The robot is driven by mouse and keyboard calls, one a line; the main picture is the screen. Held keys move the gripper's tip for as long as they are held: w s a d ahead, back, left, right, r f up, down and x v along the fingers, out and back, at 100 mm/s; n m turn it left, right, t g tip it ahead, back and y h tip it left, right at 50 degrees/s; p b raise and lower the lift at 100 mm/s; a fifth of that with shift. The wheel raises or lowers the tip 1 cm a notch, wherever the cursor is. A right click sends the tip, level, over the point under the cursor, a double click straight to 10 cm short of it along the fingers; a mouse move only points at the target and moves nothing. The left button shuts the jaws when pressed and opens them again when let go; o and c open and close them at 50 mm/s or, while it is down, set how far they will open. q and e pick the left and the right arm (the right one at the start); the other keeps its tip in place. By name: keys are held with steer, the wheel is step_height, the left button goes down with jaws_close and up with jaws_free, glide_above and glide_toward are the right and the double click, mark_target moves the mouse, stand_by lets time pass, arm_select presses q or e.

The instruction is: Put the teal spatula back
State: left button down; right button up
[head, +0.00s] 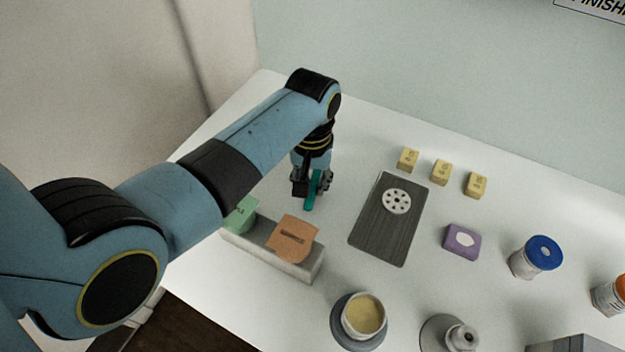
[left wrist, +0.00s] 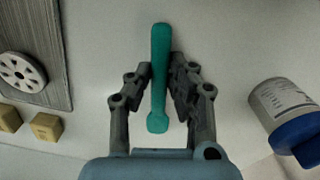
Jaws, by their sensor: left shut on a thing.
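The teal spatula (head: 312,190) is in my left gripper (head: 308,186), over the white table to the left of the dark grey board. In the left wrist view the spatula (left wrist: 158,75) runs lengthwise between the two fingers of the left gripper (left wrist: 162,80), which are shut on it. Its far end extends past the fingertips. I cannot tell whether it touches the table. My right gripper is not in view.
A grey block (head: 270,246) with a green and an orange piece stands nearer. The dark board (head: 383,232) bears a holed disc (head: 397,201). Several yellow blocks (head: 440,172), a purple block (head: 462,241) and a bowl (head: 363,315) lie rightward. A blue-lidded jar shows in the wrist view (left wrist: 285,110).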

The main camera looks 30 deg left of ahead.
arm_select(q)
steer(key=c, duration=1.1)
jaws_free()
steer(key=shift+c, duration=0.2)
step_height(320, 180, up, 12)
